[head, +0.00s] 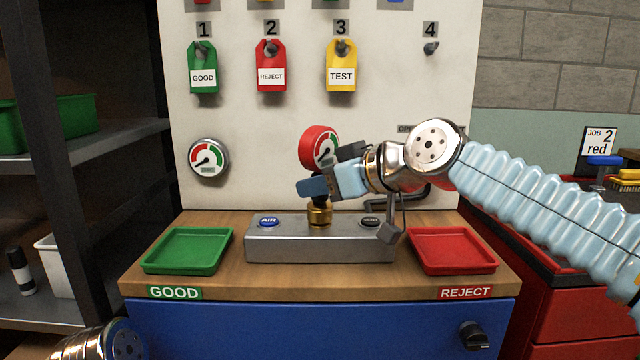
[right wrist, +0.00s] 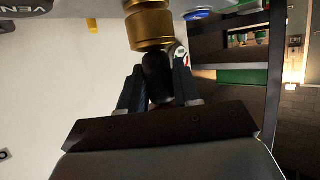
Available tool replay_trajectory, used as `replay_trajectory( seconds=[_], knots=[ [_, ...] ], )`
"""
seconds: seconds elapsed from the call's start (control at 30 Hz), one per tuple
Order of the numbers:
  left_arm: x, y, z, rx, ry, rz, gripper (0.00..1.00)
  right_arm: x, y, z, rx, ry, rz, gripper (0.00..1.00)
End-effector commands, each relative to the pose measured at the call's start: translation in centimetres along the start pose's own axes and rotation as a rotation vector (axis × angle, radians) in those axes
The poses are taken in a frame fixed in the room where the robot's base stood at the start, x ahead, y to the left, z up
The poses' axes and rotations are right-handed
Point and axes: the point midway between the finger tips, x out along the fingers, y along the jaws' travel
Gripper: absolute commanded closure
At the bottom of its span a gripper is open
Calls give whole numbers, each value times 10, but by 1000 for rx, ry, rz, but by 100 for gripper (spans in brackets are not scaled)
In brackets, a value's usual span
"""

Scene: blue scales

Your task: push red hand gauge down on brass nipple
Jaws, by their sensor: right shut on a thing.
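The red hand gauge (head: 319,146) is upright above the block, its dial facing front and turned a little right. My right gripper (head: 320,187) comes from the right and is shut on its black stem, below the red case. In the right wrist view, the stem (right wrist: 157,75) shows between the two dark fingers. The brass nipple (head: 320,213) stands on the grey block (head: 320,246) directly under the stem; it also shows in the right wrist view (right wrist: 150,30). Stem and nipple appear to meet, but I cannot tell how far they are engaged. My left gripper is out of view.
The block has a blue AIR button (head: 268,221) and a dark button (head: 370,222). A green tray (head: 187,250) is at left, a red tray (head: 452,251) at right. A wall gauge (head: 208,158) and hanging tags are on the panel behind.

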Motion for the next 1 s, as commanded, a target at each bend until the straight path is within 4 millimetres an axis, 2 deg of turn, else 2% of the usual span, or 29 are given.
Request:
replay_trajectory(
  seconds=[0.4, 0.43, 0.6, 0.63, 1.0],
  knots=[
    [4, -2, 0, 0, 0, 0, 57, 1, 0, 3, 0, 2, 0, 100],
    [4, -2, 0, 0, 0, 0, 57, 1, 0, 3, 0, 2, 1, 66],
    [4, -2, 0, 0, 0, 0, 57, 2, 0, 4, 0, 2, 0, 40],
    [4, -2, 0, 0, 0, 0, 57, 2, 0, 4, 0, 1, 0, 38],
    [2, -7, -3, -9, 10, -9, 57, 2, 0, 5, 0, -1, 0, 38]
  ],
)
